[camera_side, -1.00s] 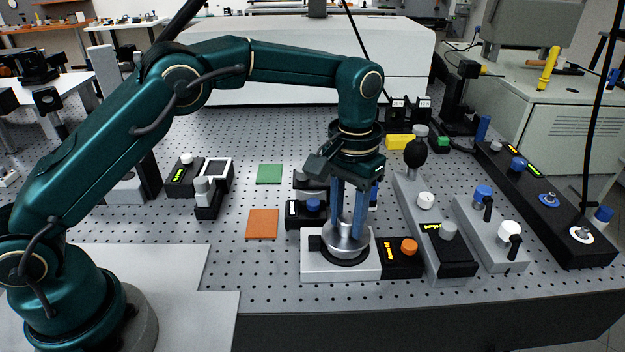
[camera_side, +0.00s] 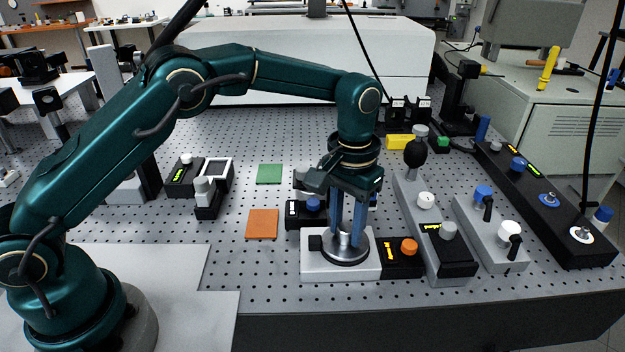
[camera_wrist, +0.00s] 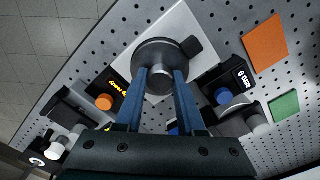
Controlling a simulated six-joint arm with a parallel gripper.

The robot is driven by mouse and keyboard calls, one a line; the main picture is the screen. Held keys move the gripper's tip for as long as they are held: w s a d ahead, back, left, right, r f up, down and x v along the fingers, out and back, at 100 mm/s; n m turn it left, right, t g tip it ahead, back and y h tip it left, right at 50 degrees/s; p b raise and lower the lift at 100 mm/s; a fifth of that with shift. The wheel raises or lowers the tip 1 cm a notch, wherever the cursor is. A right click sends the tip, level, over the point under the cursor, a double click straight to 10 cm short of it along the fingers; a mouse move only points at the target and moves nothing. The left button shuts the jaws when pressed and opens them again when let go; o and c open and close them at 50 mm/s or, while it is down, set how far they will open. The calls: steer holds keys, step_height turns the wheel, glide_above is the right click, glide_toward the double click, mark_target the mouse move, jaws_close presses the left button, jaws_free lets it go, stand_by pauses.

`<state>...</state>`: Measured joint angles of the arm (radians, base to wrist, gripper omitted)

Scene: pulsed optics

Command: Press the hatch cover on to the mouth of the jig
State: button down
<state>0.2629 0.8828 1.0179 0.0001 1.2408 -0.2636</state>
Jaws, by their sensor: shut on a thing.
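The hatch cover (camera_side: 345,254) is a round grey metal disc with a short central knob. My gripper (camera_side: 347,238) points down with its two blue fingers shut on that knob. The jig is a white block (camera_side: 314,270) near the table's front edge, and the cover sits low over its round mouth. The cover looks level; the mouth is hidden beneath it, so I cannot tell whether it is fully seated. In the wrist view the cover (camera_wrist: 166,48) lies over the white jig plate (camera_wrist: 190,20), with my gripper (camera_wrist: 160,78) on its knob.
A black box with an orange knob (camera_side: 409,246) joins the jig on its right. Grey and black control units (camera_side: 448,262) stand further right. A blue-knobbed unit (camera_side: 313,204) is just behind. Orange (camera_side: 262,224) and green (camera_side: 269,174) squares lie left, with bare breadboard around them.

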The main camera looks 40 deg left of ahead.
steer(key=shift+f, duration=0.1)
steer(key=shift+c, duration=2.2)
jaws_free()
steer(key=shift+f, duration=0.1)
steer(key=shift+r, duration=4.6)
